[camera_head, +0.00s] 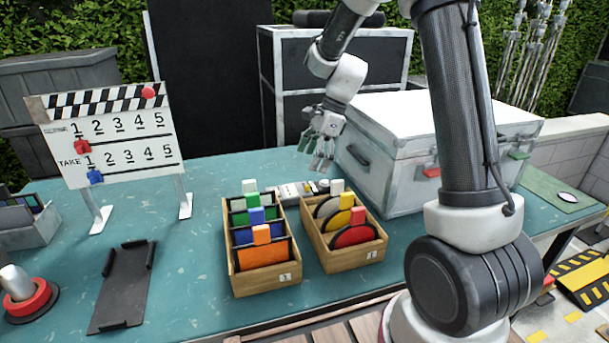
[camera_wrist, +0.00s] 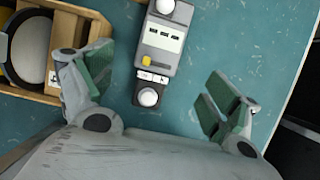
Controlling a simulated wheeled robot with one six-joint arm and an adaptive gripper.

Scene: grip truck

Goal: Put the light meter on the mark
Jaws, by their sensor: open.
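The light meter is a grey, oblong device lying on the teal table. In the wrist view the light meter (camera_wrist: 160,48) shows white round ends, a yellow button and small dark windows. In the head view the light meter (camera_head: 291,190) is partly hidden behind the two wooden boxes. My gripper (camera_head: 321,163) is open and empty above the table, near the meter. In the wrist view its green-padded fingers (camera_wrist: 150,88) are spread wide, with the meter between them in the picture, not held. A white oval (camera_head: 567,197) on a green plate at the far right may be the mark.
Wooden boxes with coloured cards (camera_head: 264,284) and filter discs (camera_head: 345,262) stand in front of the meter. A white case (camera_head: 400,175) stands close right of my gripper. A slate board (camera_head: 110,135) and black tray (camera_head: 122,290) are at left.

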